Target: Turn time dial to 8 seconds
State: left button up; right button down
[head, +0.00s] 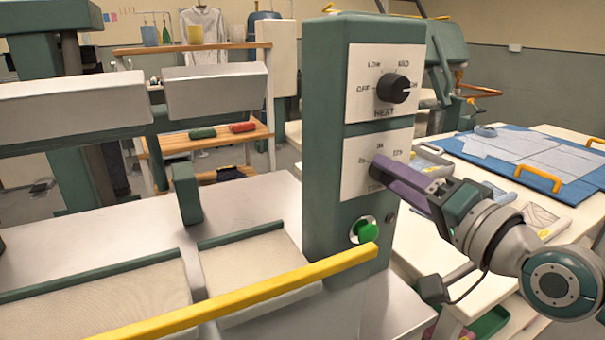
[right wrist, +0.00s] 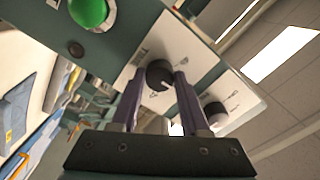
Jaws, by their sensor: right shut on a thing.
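The time dial (right wrist: 159,74) is a black knob with a pale pointer mark on the lower white panel (head: 355,160) of the green control column (head: 322,130). In the right wrist view it sits between the two purple fingers of my right gripper (right wrist: 158,80), which is shut on it. In the head view the right gripper (head: 378,168) reaches in from the right and its fingers hide the dial. Time labels show above the fingers, too small to read surely; I cannot tell which one the pointer meets. My left gripper is not in view.
The black heat dial (head: 394,88) is above, its pointer toward HIGH; it also shows in the right wrist view (right wrist: 215,115). A green button (head: 364,230) is below the time panel. A yellow bar (head: 240,292) crosses in front. A blue mat (head: 540,165) lies on the right table.

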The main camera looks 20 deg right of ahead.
jog(key=shift+m, duration=0.3)
jog(key=shift+c, duration=2)
grip_release()
jog(key=s, duration=1)
jog(key=shift+d, duration=0.4)
